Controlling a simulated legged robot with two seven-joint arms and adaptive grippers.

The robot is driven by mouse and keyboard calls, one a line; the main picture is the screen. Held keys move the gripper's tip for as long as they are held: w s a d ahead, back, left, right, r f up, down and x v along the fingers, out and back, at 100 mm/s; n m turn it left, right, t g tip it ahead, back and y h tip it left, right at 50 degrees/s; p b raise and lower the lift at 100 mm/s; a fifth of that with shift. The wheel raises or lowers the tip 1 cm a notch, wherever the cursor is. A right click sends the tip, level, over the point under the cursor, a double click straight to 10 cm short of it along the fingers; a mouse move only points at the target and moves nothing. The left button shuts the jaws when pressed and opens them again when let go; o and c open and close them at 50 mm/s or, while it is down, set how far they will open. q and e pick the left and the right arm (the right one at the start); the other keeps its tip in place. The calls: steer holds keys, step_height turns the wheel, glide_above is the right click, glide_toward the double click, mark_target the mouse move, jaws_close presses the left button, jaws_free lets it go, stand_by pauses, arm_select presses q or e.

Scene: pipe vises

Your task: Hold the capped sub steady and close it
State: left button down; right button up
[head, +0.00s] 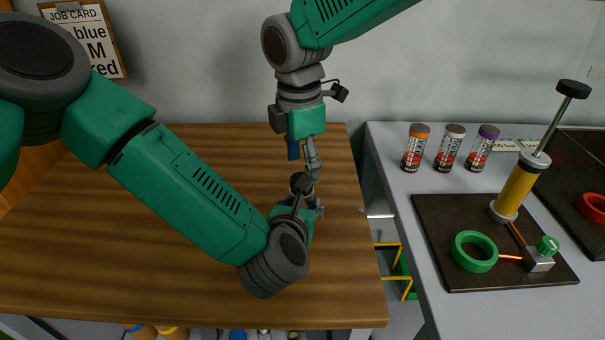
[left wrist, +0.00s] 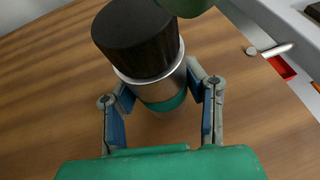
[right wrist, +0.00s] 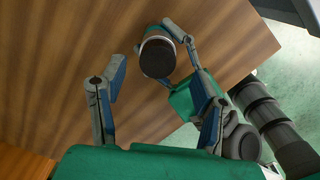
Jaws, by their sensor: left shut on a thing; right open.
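The capped sub is a short upright cylinder with a dark brown-black cap (left wrist: 136,40) and a silver body with a teal band (left wrist: 155,88). In the head view its cap (head: 300,181) shows small above the wooden table. My left gripper (left wrist: 160,100) is shut around the body below the cap, one finger on each side; it also shows in the head view (head: 302,207). My right gripper (head: 304,160) points down just above the cap, open. In the right wrist view the cap (right wrist: 157,57) appears between its spread fingers, apparently apart from them. The sub's base is hidden.
The wooden table (head: 120,260) is otherwise mostly clear. A grey bench at right holds orange, white and purple-capped tubes (head: 448,148), a dark mat (head: 440,215) with a green ring (head: 474,251), and a yellow pump (head: 517,187). A job card (head: 85,35) hangs behind.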

mark_target(308, 202)
steer(key=shift+c, duration=0.5)
steer(key=shift+s+a+r+n, duration=0.15)
steer(key=shift+s+a+n, duration=0.1)
steer(key=shift+n, duration=0.45)
steer(key=shift+s+a+r+n, duration=0.15)
steer(key=shift+r+n, duration=0.1)
steer(key=shift+n, duration=0.75)
steer(key=shift+r+n, duration=0.35)
steer(key=shift+n, duration=0.45)
steer(key=n, duration=0.1)
steer(key=r+n, duration=0.1)
steer(key=w+r+n, duration=0.1)
steer(key=shift+d+n, duration=0.3)
step_height(308, 202, down, 8)
steer(key=shift+w, duration=0.1)
